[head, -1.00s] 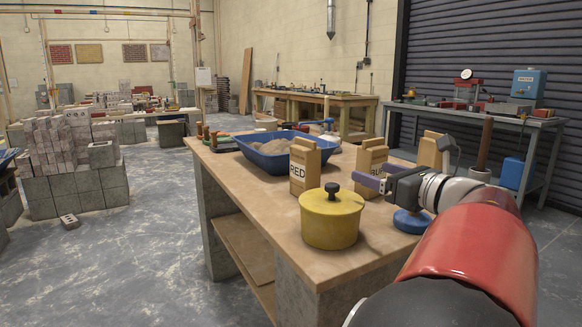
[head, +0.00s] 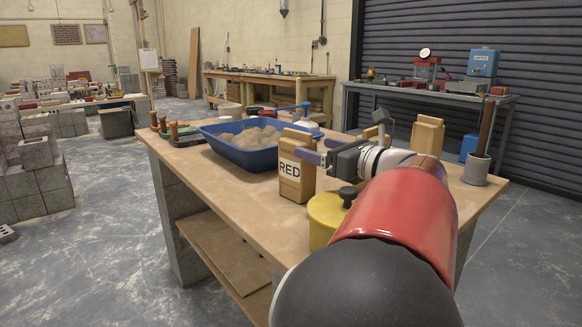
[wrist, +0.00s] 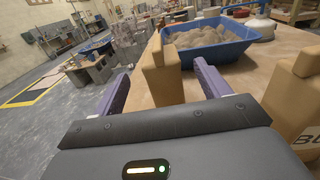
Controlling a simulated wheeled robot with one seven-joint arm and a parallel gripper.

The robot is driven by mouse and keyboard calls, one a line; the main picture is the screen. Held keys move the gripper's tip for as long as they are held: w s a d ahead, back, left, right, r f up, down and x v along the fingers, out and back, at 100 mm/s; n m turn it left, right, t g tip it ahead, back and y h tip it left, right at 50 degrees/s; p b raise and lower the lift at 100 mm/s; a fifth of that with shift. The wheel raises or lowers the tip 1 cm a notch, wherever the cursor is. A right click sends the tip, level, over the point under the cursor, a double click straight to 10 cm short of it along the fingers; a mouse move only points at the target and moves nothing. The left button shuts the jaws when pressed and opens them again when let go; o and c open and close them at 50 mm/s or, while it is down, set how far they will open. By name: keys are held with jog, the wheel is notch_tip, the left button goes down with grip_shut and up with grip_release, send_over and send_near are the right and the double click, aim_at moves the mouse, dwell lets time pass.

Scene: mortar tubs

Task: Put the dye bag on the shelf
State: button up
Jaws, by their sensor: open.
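The paper dye bag marked RED (head: 291,178) stands upright on the workbench. My gripper (head: 308,150) is at its upper right side, with purple fingers apart. In the wrist view, the plain side of a tan bag (wrist: 161,75) stands between the open fingers; a firm grip is not visible. A bag with the start of "BLUE" (wrist: 292,115) stands at the right there; in the head view my arm hides most of it. A third tan bag (head: 428,136) stands farther right. A low wooden shelf (head: 222,252) lies under the bench top.
A blue tub (head: 240,152) of sandy lumps stands behind the RED bag. A yellow lidded pot (head: 322,215) is in front, partly hidden by my arm. A grey cup (head: 476,170) with a stick stands at the right. The near left bench top (head: 215,180) is bare.

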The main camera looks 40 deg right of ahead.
aim_at(298, 139)
jog(key=w+p, duration=0.2)
jog(key=w, duration=0.5)
jog(key=shift+r, duration=0.15)
jog(key=shift+c, duration=0.3)
grip_shut()
jog(key=shift+r, duration=0.1)
